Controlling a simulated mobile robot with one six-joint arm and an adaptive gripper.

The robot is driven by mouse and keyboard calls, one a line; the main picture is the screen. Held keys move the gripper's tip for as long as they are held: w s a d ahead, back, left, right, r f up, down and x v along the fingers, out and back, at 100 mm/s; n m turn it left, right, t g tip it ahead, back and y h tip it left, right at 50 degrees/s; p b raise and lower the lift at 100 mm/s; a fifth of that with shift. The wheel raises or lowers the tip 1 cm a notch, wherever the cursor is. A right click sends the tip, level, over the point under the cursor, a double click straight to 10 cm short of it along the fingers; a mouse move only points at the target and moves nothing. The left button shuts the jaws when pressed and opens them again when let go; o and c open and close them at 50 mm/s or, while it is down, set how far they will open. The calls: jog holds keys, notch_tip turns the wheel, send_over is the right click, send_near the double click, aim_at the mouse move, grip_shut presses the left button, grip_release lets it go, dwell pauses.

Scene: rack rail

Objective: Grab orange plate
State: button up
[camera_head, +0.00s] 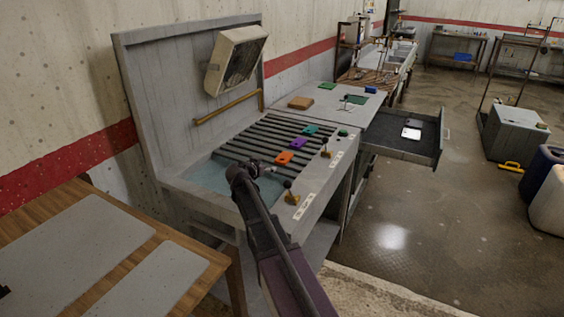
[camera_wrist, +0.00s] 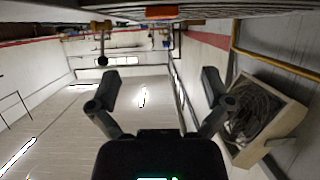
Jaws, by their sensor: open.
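The orange plate (camera_head: 284,157) lies on the dark slatted rack (camera_head: 262,142) of the grey workbench, in front of a purple plate (camera_head: 298,143) and a teal plate (camera_head: 310,129). My gripper (camera_head: 243,173) is to the left of the orange plate, over the near end of the rack, and apart from it. In the wrist view an orange block, likely the same plate (camera_wrist: 161,12), shows at the top edge, beyond the spread fingers of my gripper (camera_wrist: 160,76). The gripper is open and nothing is between its fingers.
Brass-based levers with dark knobs (camera_head: 292,197) stand along the bench's front edge. A fan box (camera_head: 236,62) and a brass rail (camera_head: 228,107) are on the back panel. An open drawer (camera_head: 405,150) juts out at right. A wooden table (camera_head: 70,240) stands at left.

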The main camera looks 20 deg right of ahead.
jog(key=b, duration=0.3)
send_near(280, 161)
jog(key=x, duration=0.3)
jog(key=shift+d+f, duration=0.15)
jog(key=shift+d, duration=0.2)
jog(key=shift+w, duration=0.15)
jog(key=b+x, duration=0.2)
jog(key=x, duration=0.2)
jog(key=shift+w+a+f, duration=0.1)
jog(key=shift+w+d+f, duration=0.1)
jog(key=shift+w+d, duration=0.15)
jog(key=shift+d, duration=0.15)
dwell(0.3)
jog(key=c, duration=1.1)
